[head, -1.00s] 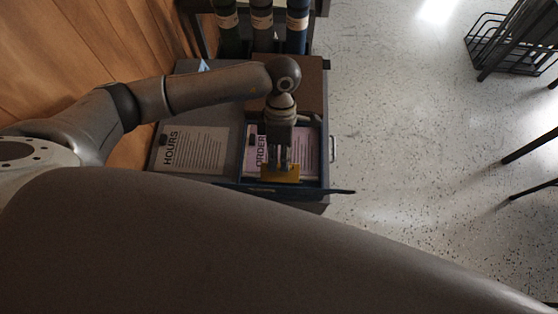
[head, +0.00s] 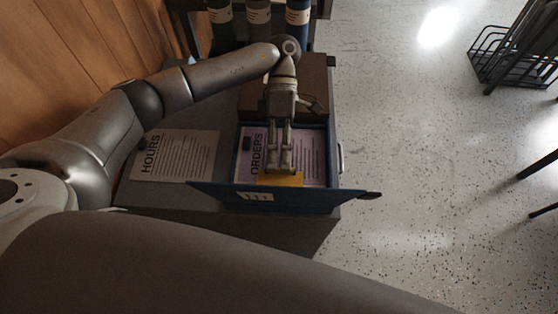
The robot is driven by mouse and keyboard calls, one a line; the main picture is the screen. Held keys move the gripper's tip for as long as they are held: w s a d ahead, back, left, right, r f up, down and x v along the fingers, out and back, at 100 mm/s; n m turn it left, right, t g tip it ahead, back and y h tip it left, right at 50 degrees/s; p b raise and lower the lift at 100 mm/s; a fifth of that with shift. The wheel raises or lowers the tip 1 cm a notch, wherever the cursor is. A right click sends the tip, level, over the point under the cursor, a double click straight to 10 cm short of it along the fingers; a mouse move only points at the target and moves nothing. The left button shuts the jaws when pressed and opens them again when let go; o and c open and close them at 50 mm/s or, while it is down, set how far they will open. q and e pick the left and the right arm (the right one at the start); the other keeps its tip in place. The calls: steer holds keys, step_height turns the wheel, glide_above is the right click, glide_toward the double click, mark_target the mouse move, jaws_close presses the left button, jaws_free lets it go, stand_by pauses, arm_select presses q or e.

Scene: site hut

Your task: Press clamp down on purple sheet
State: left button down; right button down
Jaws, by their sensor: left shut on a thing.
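The purple sheet (head: 306,147), headed ORDERS, lies in a blue-rimmed tray (head: 331,150) in the middle of the head view. My left gripper (head: 280,168) comes down over the sheet from above and hides part of it. Its fingers are shut on a flat yellow piece (head: 293,180), which looks like the clamp. The yellow piece is at the sheet's near edge, by the tray's front. I cannot tell whether it touches the sheet. A small dark block (head: 247,143) sits at the sheet's left side. My right gripper is not in view.
A pale HOURS sheet (head: 185,160) lies on the grey cabinet top to the left. A blue front panel (head: 310,201) with a tan label borders the tray. Dark banded cylinders (head: 258,18) stand behind. A black wire rack (head: 500,55) is at upper right, with open speckled floor between.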

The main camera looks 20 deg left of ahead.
arm_select(q)
steer(key=shift+f, duration=0.2)
stand_by(0.4)
steer(key=c, duration=1.5)
jaws_free()
steer(key=shift+r, duration=0.1)
steer(key=v, duration=1.2)
